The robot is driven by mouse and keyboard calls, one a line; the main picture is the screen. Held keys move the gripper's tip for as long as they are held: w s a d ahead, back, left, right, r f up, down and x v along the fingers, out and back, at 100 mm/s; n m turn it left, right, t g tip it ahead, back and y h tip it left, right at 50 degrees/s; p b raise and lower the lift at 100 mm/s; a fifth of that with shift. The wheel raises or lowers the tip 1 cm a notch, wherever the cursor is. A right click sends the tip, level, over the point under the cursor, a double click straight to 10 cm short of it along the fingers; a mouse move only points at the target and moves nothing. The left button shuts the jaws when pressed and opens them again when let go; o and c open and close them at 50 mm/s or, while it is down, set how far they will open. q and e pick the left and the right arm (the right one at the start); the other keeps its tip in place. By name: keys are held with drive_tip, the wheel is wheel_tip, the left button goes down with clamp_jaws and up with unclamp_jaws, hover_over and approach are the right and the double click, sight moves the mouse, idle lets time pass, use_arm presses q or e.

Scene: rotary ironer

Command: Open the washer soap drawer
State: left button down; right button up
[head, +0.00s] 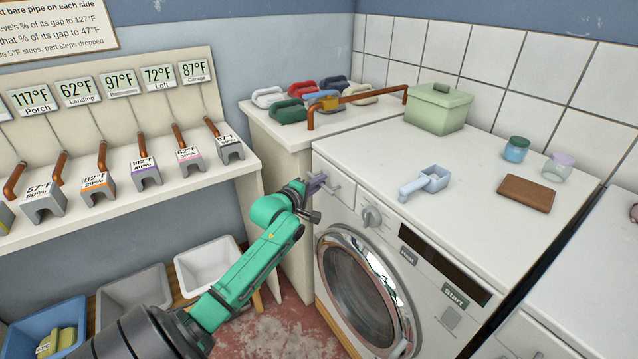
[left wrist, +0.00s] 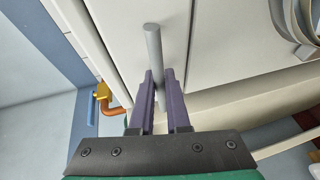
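The white washer (head: 400,215) stands at the right, with its soap drawer (head: 345,193) at the upper left of its front. The drawer front looks flush with the washer. My left gripper (head: 318,184) is at the drawer front, its purple fingers at the handle. In the left wrist view the grey bar handle (left wrist: 153,45) runs between the two fingers of my left gripper (left wrist: 159,75). The fingers sit close on both sides of the bar and appear shut on it. The fingers hide part of the handle. My right gripper is not in view.
A knob (head: 372,216) and the round door (head: 362,290) are near the drawer. A blue scoop (head: 425,183), a green box (head: 439,108), jars and a brown block (head: 527,194) stand on top. A shelf (head: 90,205) with labelled blocks is at left, bins below.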

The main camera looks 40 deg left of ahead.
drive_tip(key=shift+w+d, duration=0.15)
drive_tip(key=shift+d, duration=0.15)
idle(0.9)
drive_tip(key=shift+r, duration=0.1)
